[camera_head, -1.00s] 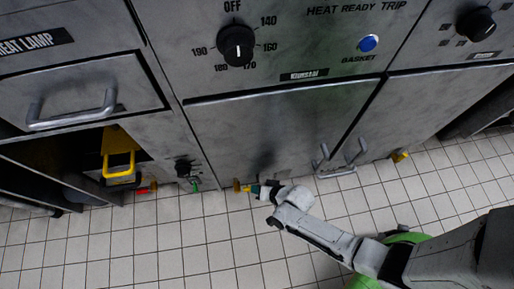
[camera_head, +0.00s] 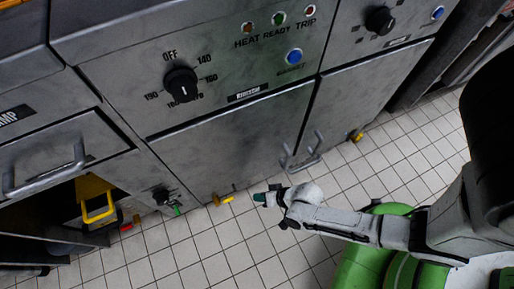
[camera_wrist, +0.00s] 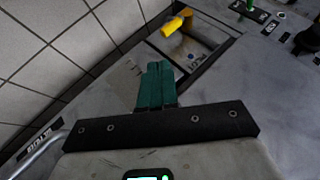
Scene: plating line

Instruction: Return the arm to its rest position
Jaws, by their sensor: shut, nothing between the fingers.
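My gripper (camera_head: 262,198) is at the end of my arm, low in front of the grey fryer cabinet (camera_head: 230,140). Its teal fingers are together with nothing between them, and they also show closed in the wrist view (camera_wrist: 156,72). A small valve with a yellow handle (camera_head: 227,199) sticks out at the cabinet's foot, left of the fingertips and apart from them. The same yellow handle (camera_wrist: 177,22) shows beyond the fingertips in the wrist view. My arm reaches in from the right side of the head view.
Door handles (camera_head: 302,158) stand out from the cabinet above my gripper. A green-handled valve (camera_head: 177,210), a red one (camera_head: 126,227) and a yellow basket-like handle (camera_head: 97,205) are to the left. The tiled floor (camera_head: 210,260) below is clear.

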